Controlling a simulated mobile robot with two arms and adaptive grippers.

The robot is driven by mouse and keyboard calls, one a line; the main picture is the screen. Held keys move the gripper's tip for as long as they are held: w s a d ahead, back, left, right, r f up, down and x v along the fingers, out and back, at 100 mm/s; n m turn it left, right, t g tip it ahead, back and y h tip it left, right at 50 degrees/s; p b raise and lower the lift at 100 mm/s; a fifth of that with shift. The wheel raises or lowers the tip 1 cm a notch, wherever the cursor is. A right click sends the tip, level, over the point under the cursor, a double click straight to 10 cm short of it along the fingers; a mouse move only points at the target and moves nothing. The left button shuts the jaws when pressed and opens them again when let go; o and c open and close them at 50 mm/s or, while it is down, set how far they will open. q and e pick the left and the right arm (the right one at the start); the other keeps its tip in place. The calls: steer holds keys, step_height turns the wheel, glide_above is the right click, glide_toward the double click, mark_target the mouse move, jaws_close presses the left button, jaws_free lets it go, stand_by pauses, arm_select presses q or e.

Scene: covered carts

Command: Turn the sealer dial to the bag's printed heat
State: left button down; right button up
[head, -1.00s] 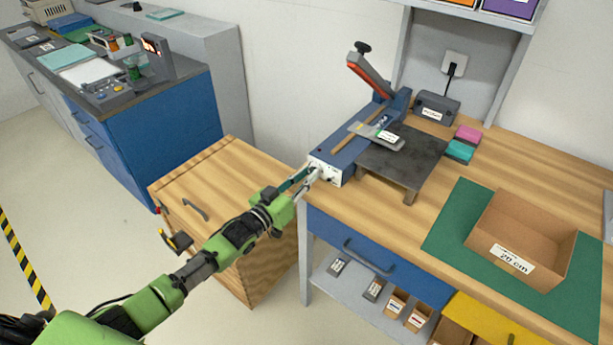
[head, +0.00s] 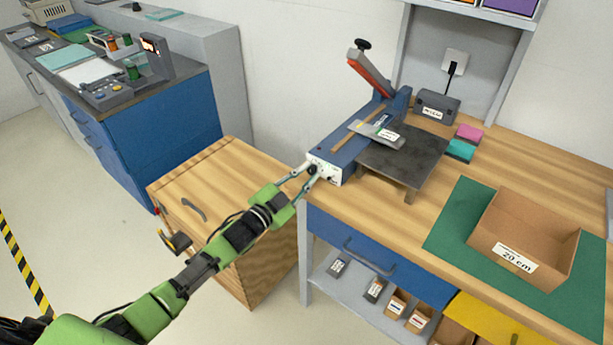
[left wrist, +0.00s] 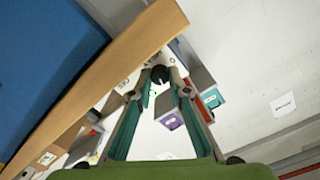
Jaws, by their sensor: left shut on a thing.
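The heat sealer (head: 345,150) is a blue box with a white front panel and a raised lever arm with a red strip. A black dial (head: 312,170) sits on its front panel; it also shows between my fingers in the left wrist view (left wrist: 160,73). My left gripper (head: 307,173) is at the panel, shut on the dial, with a finger on either side. A grey bag (head: 363,131) with a white label lies across the sealer and the dark plate (head: 408,160). The label's print and the dial's marks are too small to read. My right gripper is out of view.
A wooden cabinet (head: 225,165) stands left of the bench, below my arm. A grey box (head: 437,107), pink and teal blocks, and an open carton (head: 520,225) on a green mat (head: 455,225) are on the bench. The bench's front edge is close under the gripper.

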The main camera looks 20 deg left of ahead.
arm_select(q)
steer(key=shift+m, duration=0.8)
steer(key=c, duration=1.9)
jaws_free()
steer(key=v, duration=1.2)
